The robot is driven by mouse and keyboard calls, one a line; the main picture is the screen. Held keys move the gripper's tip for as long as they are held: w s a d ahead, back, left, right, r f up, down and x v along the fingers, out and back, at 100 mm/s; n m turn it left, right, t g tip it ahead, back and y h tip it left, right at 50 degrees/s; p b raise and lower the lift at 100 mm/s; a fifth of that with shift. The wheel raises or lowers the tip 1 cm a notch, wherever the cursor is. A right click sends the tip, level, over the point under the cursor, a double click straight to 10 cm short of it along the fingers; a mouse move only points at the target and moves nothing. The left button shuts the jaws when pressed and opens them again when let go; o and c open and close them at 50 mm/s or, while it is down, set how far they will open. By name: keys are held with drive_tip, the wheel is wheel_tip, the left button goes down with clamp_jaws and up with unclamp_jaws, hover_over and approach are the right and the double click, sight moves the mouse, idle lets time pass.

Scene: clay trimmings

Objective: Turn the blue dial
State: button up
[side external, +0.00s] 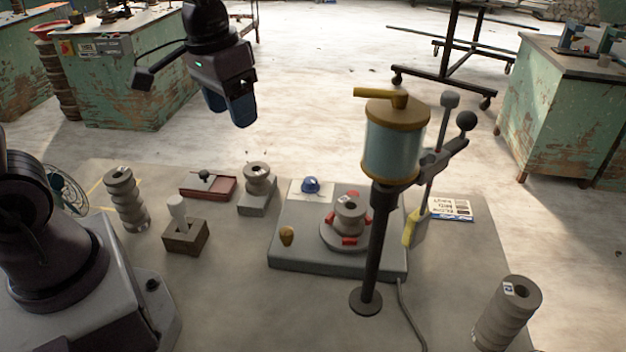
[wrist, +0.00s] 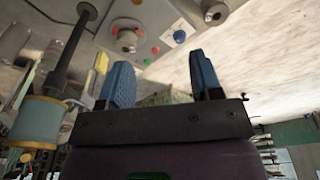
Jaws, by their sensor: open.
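The blue dial (side external: 311,186) is a small rounded knob on a pale plate at the back left of a grey machine base (side external: 335,262). It also shows in the wrist view (wrist: 180,36), above and beyond my fingertips. My gripper (side external: 229,110) is in the air, up and to the left of the dial in the side view, clear of the bench things. Its two blue fingers (wrist: 161,66) are apart with nothing between them. The dial is apart from my fingers and uncovered in both views.
A round grey turntable (side external: 345,236) with red blocks and a yellow-brown knob (side external: 287,235) share the base. A post with a blue-and-brass tank (side external: 392,140) stands at its right front. A grey stacked-ring piece (side external: 257,180) is left of the base.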

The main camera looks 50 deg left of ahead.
sight(311, 179)
drive_tip(key=w+a+f+n+g, duration=0.1)
drive_tip(key=w+a+f+n, duration=0.2)
drive_tip(key=w+f, duration=0.45)
drive_tip(key=w+a+f+n+g, duration=0.1)
drive_tip(key=w+a+f+n, duration=0.3)
drive_tip(key=w, duration=0.7)
drive_tip(key=shift+m, duration=0.9)
drive_tip(key=f, duration=0.9)
drive_tip(key=d+f, duration=0.1)
drive_tip(key=f, duration=0.4)
drive_tip(key=shift+s, duration=0.1)
drive_tip(key=c, duration=0.9)
